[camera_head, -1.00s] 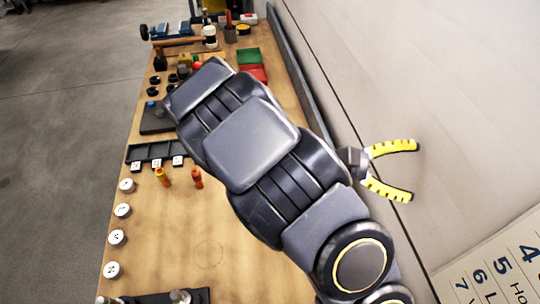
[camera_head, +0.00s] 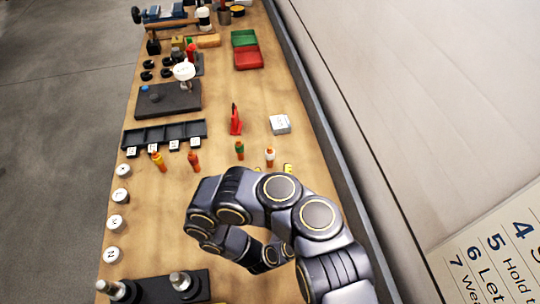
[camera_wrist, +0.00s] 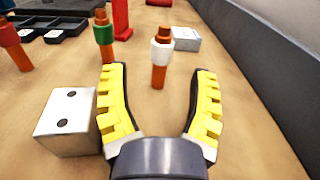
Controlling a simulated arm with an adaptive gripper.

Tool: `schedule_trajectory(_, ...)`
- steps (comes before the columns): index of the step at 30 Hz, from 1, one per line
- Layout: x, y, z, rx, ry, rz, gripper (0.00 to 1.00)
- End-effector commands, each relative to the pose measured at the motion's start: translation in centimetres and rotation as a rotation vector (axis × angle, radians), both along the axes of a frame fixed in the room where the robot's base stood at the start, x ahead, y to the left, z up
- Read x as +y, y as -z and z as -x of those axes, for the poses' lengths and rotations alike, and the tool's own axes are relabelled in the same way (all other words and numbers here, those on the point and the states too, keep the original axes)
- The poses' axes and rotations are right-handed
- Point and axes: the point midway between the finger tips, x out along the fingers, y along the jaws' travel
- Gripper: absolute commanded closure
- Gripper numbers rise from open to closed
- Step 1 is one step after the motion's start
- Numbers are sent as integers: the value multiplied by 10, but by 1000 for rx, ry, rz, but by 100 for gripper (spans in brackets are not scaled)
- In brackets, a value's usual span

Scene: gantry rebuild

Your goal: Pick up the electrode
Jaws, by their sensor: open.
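Several orange sticks with coloured collars, which look like electrodes, stand upright on the wooden bench; which one is meant I cannot tell. One has a white collar (camera_head: 270,157), one green (camera_head: 239,150), one red-orange (camera_head: 194,162), one yellow (camera_head: 159,162). In the wrist view my gripper (camera_wrist: 162,72) is open and empty, with yellow ribbed fingers. The white-collared stick (camera_wrist: 160,62) stands ahead, in line with the gap between the fingers. The green-collared stick (camera_wrist: 104,38) stands just beyond the left fingertip. In the head view my arm hides most of the gripper.
A metal block with dark dots (camera_wrist: 66,122) sits close left of my gripper. Beyond the sticks are a red upright object (camera_head: 236,120) and a pale box (camera_head: 280,124). A black compartment tray (camera_head: 165,134) lies left. A dark raised edge (camera_head: 318,130) runs along the right.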

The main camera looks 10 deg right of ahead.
Motion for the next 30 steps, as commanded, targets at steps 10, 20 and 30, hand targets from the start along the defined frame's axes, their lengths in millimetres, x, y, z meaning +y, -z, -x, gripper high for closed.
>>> schedule_trajectory(10,-1,0,-27,1,-2,-4,41)
schedule_trajectory(20,-5,-1,-67,0,2,-6,41)
schedule_trajectory(30,-4,0,-76,3,-3,0,41)
